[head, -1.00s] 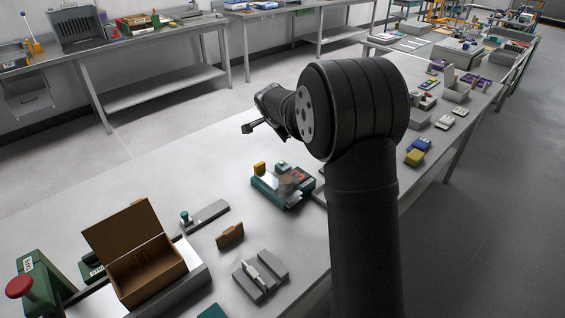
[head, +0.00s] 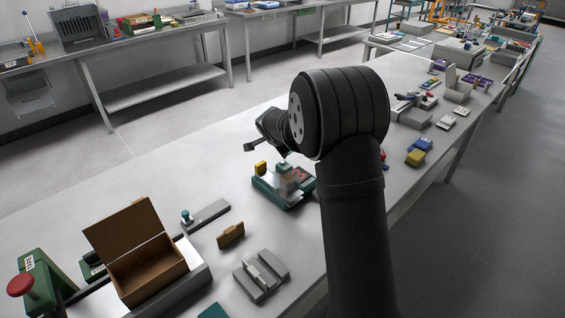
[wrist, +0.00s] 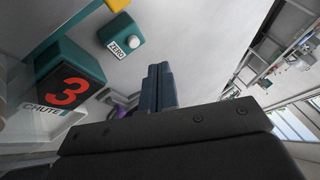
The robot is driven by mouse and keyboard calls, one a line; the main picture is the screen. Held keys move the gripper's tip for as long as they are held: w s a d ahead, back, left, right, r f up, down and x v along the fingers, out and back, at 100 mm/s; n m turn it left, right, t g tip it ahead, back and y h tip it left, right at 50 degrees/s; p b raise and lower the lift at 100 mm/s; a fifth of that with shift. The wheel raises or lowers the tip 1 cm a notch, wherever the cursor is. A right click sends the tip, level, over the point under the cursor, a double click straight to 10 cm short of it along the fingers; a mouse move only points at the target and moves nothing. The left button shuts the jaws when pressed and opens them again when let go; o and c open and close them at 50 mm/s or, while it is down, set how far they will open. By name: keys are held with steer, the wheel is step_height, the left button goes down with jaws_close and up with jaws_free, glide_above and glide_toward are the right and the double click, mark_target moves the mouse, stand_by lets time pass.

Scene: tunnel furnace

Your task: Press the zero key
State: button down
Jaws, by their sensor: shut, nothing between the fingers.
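The zero key shows in the wrist view as a pale round button (wrist: 134,38) beside a white ZERO label (wrist: 119,46) on a small teal block. My gripper (wrist: 158,72) is shut and empty, its dark fingertips just below and to the right of the key in the picture, apart from it. The teal device (head: 270,196) stands on the bench in the head view, with my wrist above and behind it. Its red 3 display (wrist: 66,91) shows in the wrist view. The key cannot be made out in the head view.
A yellow block (head: 260,168) sits at the device's edge. An open cardboard box (head: 150,268), a brown piece (head: 230,235) and a grey slotted block (head: 262,275) stand nearer on the bench.

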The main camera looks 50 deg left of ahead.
mark_target(282, 163)
steer(key=shift+f, duration=1.3)
steer(key=shift+f, duration=0.1)
stand_by(1.0)
steer(key=shift+f, duration=0.3)
steer(key=shift+f, duration=0.1)
stand_by(0.4)
